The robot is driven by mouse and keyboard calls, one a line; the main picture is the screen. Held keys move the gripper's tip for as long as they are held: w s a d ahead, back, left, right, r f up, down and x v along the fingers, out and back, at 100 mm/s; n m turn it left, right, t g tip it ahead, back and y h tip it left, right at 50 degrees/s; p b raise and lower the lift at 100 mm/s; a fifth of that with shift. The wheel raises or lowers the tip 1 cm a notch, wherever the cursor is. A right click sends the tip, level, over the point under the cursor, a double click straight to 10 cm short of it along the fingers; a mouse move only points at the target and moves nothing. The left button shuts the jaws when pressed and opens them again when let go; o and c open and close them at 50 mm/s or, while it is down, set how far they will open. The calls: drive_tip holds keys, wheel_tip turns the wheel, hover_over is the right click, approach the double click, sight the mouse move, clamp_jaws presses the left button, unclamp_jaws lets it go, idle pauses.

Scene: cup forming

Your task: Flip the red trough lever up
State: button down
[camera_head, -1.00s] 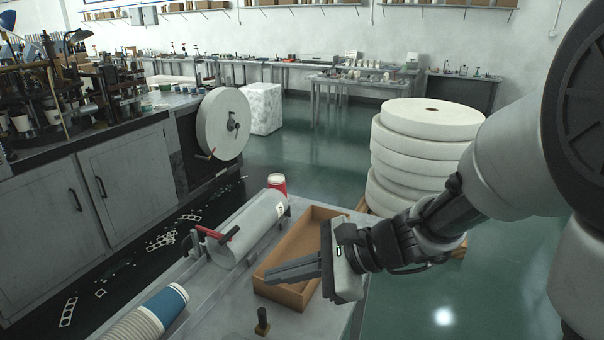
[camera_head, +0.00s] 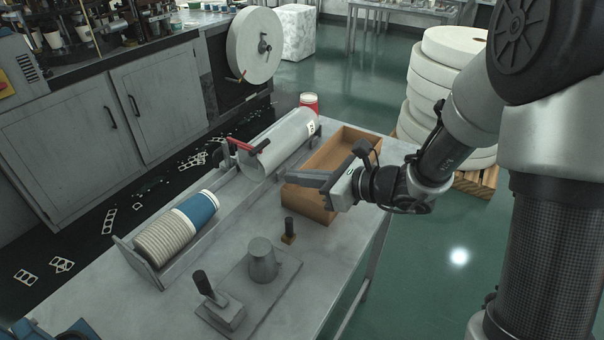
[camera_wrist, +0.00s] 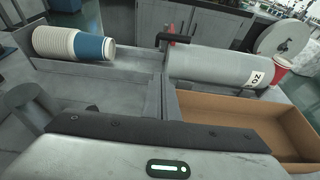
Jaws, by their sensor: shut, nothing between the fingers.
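The red lever (camera_head: 243,145) sits at the near end of the grey cylinder (camera_head: 282,140), on the trough (camera_head: 185,238). Its red bar lies roughly level, and it also shows small in the wrist view (camera_wrist: 171,34), partly behind a dark piece. The trough holds a row of stacked paper cups with a blue one (camera_head: 199,208) at the end. My gripper (camera_head: 290,178) is shut and empty, above the near end of the brown open box (camera_head: 345,150), right of the lever and apart from it.
A red cup (camera_head: 309,101) stands beyond the cylinder. White rolls (camera_head: 445,95) are stacked at the right.

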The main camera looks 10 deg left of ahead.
drive_tip(key=x, duration=0.6)
drive_tip(key=shift+s, duration=0.1)
drive_tip(key=a+r, duration=0.1)
drive_tip(key=w+a+r+p, duration=0.1)
drive_tip(key=r, duration=0.1)
drive_tip(key=shift+a+r, duration=0.15)
drive_tip(key=shift+r, duration=0.05)
drive_tip(key=shift+r, duration=0.1)
